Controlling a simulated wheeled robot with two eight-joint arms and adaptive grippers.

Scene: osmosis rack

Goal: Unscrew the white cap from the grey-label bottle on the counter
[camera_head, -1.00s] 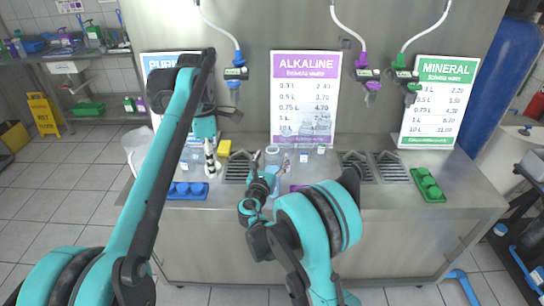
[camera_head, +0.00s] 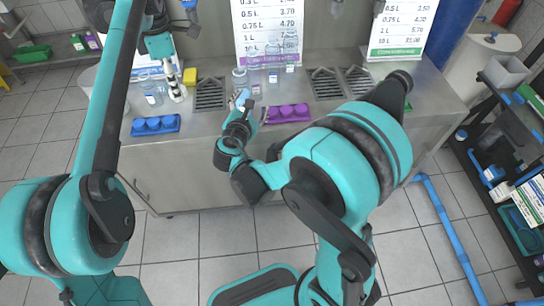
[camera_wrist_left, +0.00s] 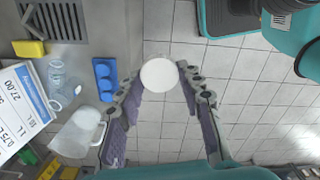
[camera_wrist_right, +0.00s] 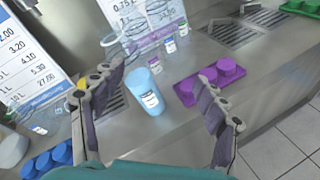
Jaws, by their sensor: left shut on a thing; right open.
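My left gripper (camera_head: 176,92) is shut on a round white cap (camera_wrist_left: 158,75). In the left wrist view the cap sits between the fingertips, with floor tiles behind it; I cannot tell whether anything hangs under it. My right gripper (camera_wrist_right: 165,105) is open. Beyond and between its fingers stands a light-blue bottle (camera_wrist_right: 148,92) with a pale label, on the counter (camera_wrist_right: 185,125). The same bottle shows small in the head view (camera_head: 241,97), partly behind my right arm. I cannot tell for sure which bottle has the grey label.
A purple rack (camera_head: 288,113) is right of the light-blue bottle. A blue rack (camera_head: 155,125) lies at the counter's left front. Several small labelled bottles stand behind, and a clear bottle (camera_wrist_left: 62,75) stands near a jug (camera_wrist_left: 78,132). Drain grates (camera_head: 209,93) are set in the counter.

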